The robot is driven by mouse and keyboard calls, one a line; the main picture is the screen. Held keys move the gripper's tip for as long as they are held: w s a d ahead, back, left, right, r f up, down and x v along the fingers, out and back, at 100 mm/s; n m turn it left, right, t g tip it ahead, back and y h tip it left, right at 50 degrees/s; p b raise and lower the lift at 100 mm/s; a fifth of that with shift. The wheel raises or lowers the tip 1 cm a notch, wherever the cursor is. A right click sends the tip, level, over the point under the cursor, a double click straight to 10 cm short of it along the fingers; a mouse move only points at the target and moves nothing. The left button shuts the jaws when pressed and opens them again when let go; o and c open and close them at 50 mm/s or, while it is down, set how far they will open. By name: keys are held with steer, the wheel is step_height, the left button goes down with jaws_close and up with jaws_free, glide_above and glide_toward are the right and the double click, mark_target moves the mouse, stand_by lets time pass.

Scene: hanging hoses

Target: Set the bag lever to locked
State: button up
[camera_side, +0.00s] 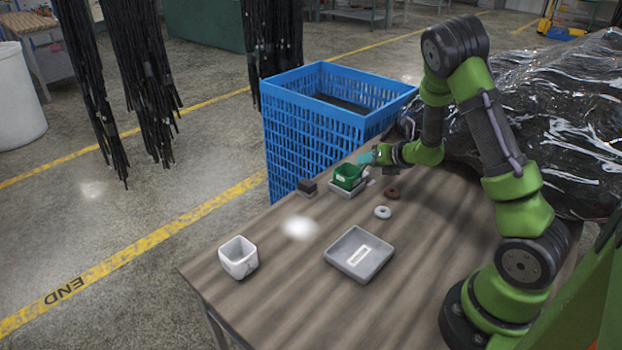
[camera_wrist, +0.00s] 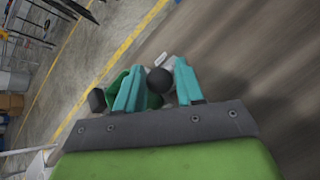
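In the wrist view, the fingers of my gripper (camera_wrist: 160,88) are apart. A round black knob (camera_wrist: 160,80) shows between them; I cannot tell whether they touch it. It may be the lever's knob, but no lever arm or locked mark is readable. The lever cannot be made out in the side view.
A dark block (camera_side: 307,186), a brown ring (camera_side: 392,193), a white ring (camera_side: 382,212), a grey tray (camera_side: 359,253) and a white cup (camera_side: 238,257) are on the table. A blue crate (camera_side: 315,135) stands beyond its edge. Black hoses (camera_side: 145,85) hang further back.

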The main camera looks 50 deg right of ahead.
steer(key=v, duration=1.2)
